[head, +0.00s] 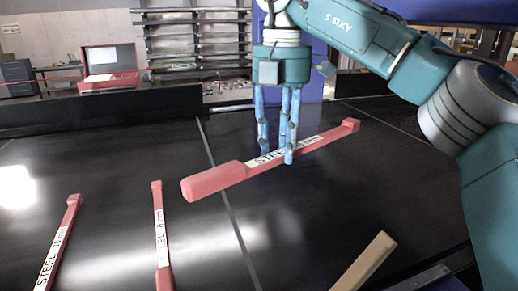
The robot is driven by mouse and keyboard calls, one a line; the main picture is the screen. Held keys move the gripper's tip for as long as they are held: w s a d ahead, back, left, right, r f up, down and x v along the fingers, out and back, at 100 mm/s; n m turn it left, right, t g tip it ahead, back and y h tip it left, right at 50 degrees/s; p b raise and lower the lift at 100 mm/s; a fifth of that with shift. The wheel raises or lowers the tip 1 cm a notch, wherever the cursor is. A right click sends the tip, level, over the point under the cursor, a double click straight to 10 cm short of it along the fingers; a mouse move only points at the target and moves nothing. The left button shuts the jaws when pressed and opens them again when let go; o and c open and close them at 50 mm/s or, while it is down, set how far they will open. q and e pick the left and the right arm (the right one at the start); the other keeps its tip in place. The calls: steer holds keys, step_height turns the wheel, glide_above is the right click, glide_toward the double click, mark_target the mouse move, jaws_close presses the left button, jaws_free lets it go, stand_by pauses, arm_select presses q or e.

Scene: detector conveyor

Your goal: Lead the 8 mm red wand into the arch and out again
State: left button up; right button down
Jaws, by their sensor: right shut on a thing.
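My right gripper (278,155) is shut on a red wand (220,178) around its middle. The wand is held above the black conveyor, with its thick end to the left and its small knob to the upper right. The blue upright (306,97) behind the gripper may be part of the arch; an opening does not show clearly. My left gripper is not in view.
Two more red wands lie on the black conveyor (110,160): one at far left (70,215), one left of centre (157,200). A tan bar (368,258) lies at front right. Low black side walls (90,108) edge the belt.

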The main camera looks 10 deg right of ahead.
mark_target(299, 148)
steer(key=w+d+p, duration=0.2)
steer(key=d+p, duration=0.2)
steer(key=d, duration=2.4)
steer(key=a+b, duration=0.1)
steer(key=a, duration=0.7)
steer(key=s+a+b, duration=0.1)
steer(key=a, duration=0.6)
steer(key=a+b, duration=0.2)
steer(key=a, duration=0.6)
steer(key=shift+s+a, duration=0.3)
steer(key=shift+a, duration=0.05)
steer(key=s+a+p, duration=0.1)
steer(key=a+p, duration=0.1)
steer(key=a, duration=1.4)
steer(key=shift+s+a, duration=0.2)
